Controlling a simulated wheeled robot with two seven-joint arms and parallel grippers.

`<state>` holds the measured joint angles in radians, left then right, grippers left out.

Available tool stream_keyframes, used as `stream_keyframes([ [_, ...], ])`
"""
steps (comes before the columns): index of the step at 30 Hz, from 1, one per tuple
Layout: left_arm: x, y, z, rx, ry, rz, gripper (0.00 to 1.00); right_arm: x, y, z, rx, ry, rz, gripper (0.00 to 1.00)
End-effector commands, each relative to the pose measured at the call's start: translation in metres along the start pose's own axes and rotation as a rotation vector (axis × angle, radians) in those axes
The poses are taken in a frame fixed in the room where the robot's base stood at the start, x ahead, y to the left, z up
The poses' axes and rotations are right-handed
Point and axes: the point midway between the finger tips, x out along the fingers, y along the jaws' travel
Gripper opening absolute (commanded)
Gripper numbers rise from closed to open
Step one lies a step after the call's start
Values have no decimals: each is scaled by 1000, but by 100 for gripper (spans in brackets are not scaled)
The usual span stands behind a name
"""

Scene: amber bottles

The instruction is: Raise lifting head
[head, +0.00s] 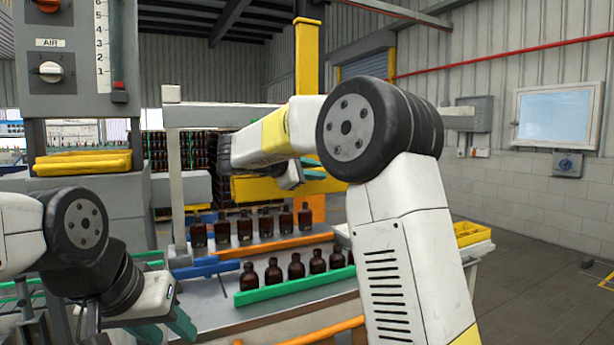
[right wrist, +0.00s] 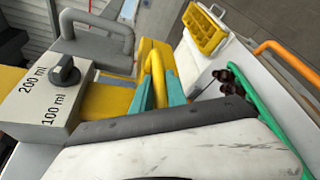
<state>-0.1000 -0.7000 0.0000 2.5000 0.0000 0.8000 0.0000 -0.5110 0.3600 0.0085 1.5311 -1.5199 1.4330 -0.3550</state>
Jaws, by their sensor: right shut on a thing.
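The yellow lifting head (head: 262,190) hangs under the frame above the bottle rows. In the right wrist view its yellow body (right wrist: 107,99) carries a yellow loop handle (right wrist: 157,78). My right gripper (right wrist: 157,90) has its teal fingers on both sides of this handle and is shut on it. In the head view my right gripper (head: 303,172) is at the head's right part, partly hidden by my own arm. Amber bottles stand below in a back row (head: 245,228) and a front row (head: 297,268). My left gripper (head: 165,330) is low at left, fingers apart, empty.
A grey dosing box with a dial (right wrist: 62,82) sits beside the head. A green rail (head: 292,288) runs along the front bottles. A control panel (head: 78,55) stands at left. A yellow crate (head: 470,233) is at right. A yellow column (head: 308,60) rises behind.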

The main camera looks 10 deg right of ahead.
Motion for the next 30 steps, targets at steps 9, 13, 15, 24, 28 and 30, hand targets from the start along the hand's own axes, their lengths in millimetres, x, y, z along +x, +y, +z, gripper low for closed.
stream_keyframes([
  [9, 0, 0, 0, 0, 0, 0, 40, -1, 6, 4, 13, -1, 11, 40],
  [13, 0, 0, 0, 0, 0, 0, 40, -1, 5, 3, 11, -1, 9, 40],
  [15, 0, 0, 0, 0, 0, 0, 40, -1, 4, 3, 10, -1, 9, 40],
  [24, 0, 0, 0, 0, 0, 0, 40, -30, 4, 1, 9, 3, 11, 40],
  [28, 0, 0, 0, 0, 0, 0, 40, -53, 4, 2, 9, 2, 11, 40],
  [30, 0, 0, 0, 0, 0, 0, 40, -63, 4, 2, 10, 2, 10, 40],
])
